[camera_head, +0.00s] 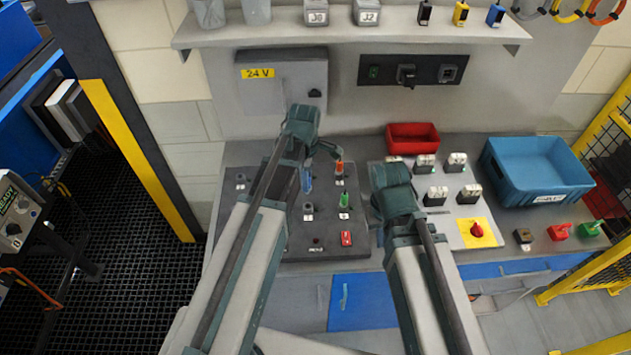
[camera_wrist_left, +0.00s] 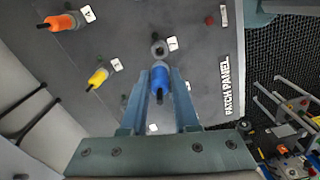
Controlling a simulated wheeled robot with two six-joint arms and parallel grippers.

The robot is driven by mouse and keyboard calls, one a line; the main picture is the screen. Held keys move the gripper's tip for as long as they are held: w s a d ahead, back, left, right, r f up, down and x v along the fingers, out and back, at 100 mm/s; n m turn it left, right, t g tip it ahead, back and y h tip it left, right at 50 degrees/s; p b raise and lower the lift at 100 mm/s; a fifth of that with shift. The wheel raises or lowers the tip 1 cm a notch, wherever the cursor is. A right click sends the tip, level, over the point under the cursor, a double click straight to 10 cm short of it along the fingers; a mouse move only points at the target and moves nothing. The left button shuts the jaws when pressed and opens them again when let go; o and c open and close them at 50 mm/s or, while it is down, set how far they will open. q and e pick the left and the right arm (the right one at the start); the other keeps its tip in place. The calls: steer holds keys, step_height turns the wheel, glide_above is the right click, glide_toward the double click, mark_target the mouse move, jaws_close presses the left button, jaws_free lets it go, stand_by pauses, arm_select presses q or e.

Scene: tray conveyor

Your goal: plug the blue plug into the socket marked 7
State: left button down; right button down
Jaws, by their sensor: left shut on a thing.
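The blue plug (camera_wrist_left: 160,79) is held between the fingers of my left gripper (camera_wrist_left: 161,82) in the left wrist view. Its far end is close to a round grey socket (camera_wrist_left: 159,47) with a small white label. I cannot read the label's number or tell whether plug and socket touch. In the head view the blue plug (camera_head: 306,181) shows at my left gripper (camera_head: 307,172), above the dark patch panel (camera_head: 265,232). My right gripper (camera_head: 397,212) is right of the panel; its fingers are hidden.
An orange plug (camera_wrist_left: 62,22) and a yellow plug (camera_wrist_left: 97,79) stand near the held plug. A blue bin (camera_head: 535,170) and a red bin (camera_head: 412,137) stand to the right.

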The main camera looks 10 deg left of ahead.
arm_select(q)
steer(key=shift+f, duration=0.1)
stand_by(0.3)
step_height(320, 180, down, 6)
steer(key=b, duration=0.6)
steer(key=shift+f+b, duration=1.4)
steer(key=shift+b, duration=0.1)
stand_by(1.3)
steer(key=c, duration=0.6)
jaws_free()
steer(key=shift+r, duration=0.1)
step_height(320, 180, up, 14)
steer(key=p, duration=1.4)
steer(key=shift+f, duration=0.2)
